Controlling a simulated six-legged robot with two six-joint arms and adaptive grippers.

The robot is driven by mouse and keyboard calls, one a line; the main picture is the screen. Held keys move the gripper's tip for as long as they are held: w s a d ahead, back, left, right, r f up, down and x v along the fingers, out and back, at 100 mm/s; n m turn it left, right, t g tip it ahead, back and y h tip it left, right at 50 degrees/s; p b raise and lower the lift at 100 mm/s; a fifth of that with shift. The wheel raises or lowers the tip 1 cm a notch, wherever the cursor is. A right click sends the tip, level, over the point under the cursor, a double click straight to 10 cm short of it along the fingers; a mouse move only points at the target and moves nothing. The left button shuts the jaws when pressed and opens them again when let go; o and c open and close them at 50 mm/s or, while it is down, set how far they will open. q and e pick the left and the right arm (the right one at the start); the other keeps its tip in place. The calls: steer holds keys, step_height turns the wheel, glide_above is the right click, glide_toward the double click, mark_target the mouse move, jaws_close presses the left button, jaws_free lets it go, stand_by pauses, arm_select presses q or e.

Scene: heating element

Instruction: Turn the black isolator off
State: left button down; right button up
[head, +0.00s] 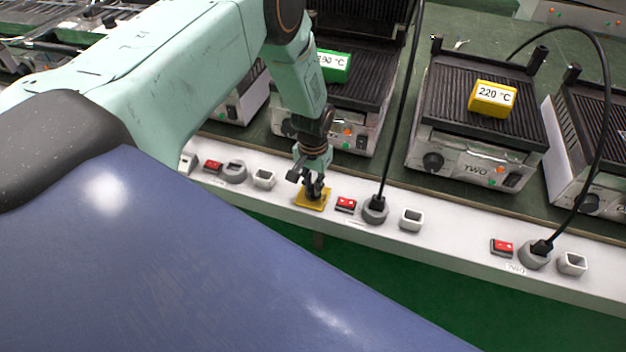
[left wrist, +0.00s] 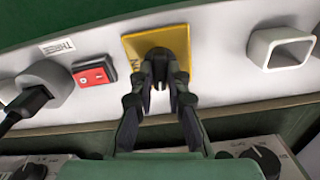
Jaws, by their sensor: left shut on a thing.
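The black isolator (left wrist: 160,54) is a dark knob on a yellow square plate (head: 305,203), set in the white panel strip. In the left wrist view the yellow plate (left wrist: 130,46) shows behind the knob, with a partly hidden letter on it. My left gripper (head: 315,190) is at the knob. In the left wrist view its two fingers (left wrist: 160,80) stand on either side of the knob and are shut on it. The fingers hide part of the knob, so its exact angle is hard to tell. My right gripper is not in view.
A red switch (head: 346,204) and a grey socket with a black plug (head: 375,209) sit right of the plate. A white square holder (head: 264,179) is to its left. Grills (head: 480,110) stand behind the strip. A black cable hangs close by.

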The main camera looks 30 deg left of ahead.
mark_target(313, 188)
arm_select(q)
steer(key=shift+n+p, duration=0.3)
steer(key=shift+n, duration=0.6)
steer(key=c, duration=1.3)
jaws_free()
steer(key=shift+r, duration=0.1)
step_height(313, 188, up, 12)
steer(key=shift+f, duration=0.1)
